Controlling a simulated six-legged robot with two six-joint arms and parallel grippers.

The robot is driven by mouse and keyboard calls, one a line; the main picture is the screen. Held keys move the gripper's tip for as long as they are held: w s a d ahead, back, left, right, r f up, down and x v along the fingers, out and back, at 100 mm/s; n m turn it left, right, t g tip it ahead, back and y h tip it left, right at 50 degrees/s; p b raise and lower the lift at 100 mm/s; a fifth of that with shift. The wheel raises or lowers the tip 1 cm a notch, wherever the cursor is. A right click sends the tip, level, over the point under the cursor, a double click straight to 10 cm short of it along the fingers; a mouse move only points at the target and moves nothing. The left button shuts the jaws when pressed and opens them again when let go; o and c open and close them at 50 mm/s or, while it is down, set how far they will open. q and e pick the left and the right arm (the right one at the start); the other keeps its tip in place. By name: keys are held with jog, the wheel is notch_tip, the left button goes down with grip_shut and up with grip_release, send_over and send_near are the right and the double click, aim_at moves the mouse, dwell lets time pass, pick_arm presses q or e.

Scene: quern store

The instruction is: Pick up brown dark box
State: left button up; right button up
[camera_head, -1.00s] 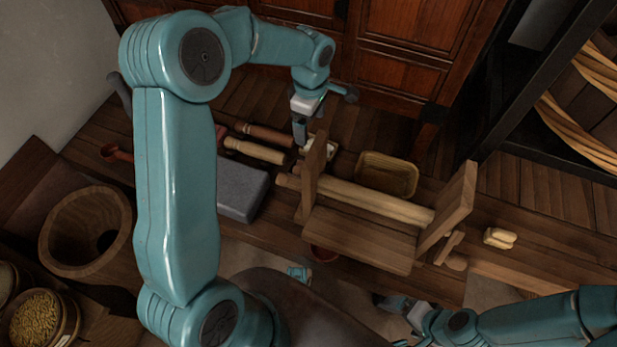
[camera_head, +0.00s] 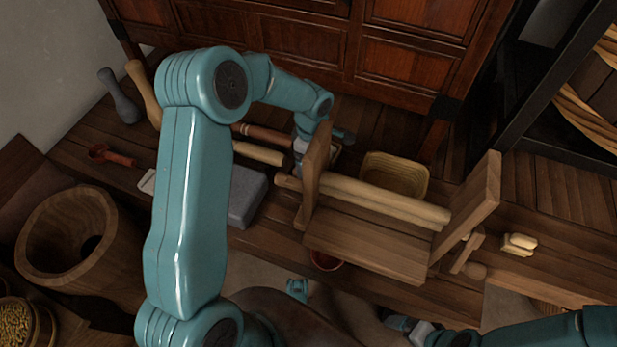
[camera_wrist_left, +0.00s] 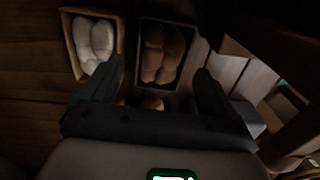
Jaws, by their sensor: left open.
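A dark brown box (camera_wrist_left: 186,62) holding several rounded brown pieces sits at the top middle of the left wrist view. My left gripper (camera_wrist_left: 160,66) is open, with one finger on each side of this box's near part in the picture. The gap between fingers and box cannot be judged. In the head view, my left gripper (camera_head: 301,150) is low behind an upright wooden board, which partly hides it; I cannot make out the dark box there. My right gripper (camera_head: 398,322) is at the bottom, and its jaws are unclear.
A pale box (camera_wrist_left: 72,62) with white pieces stands left of the dark one. A wooden stand (camera_head: 375,240) with rollers, a wicker basket (camera_head: 395,176), a grey stone block (camera_head: 246,198) and a rolling pin (camera_head: 258,153) crowd the bench. A wooden cabinet (camera_head: 300,45) closes the back.

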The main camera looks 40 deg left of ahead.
pick_arm(q)
jog(key=f, duration=0.1)
jog(key=f+b, duration=0.1)
jog(key=f, duration=0.1)
jog(key=f+b, duration=0.1)
jog(key=f, duration=0.1)
jog(key=shift+s+a+f, duration=0.15)
jog(key=shift+s+a, duration=0.05)
jog(key=shift+a, duration=0.1)
jog(key=c, duration=0.9)
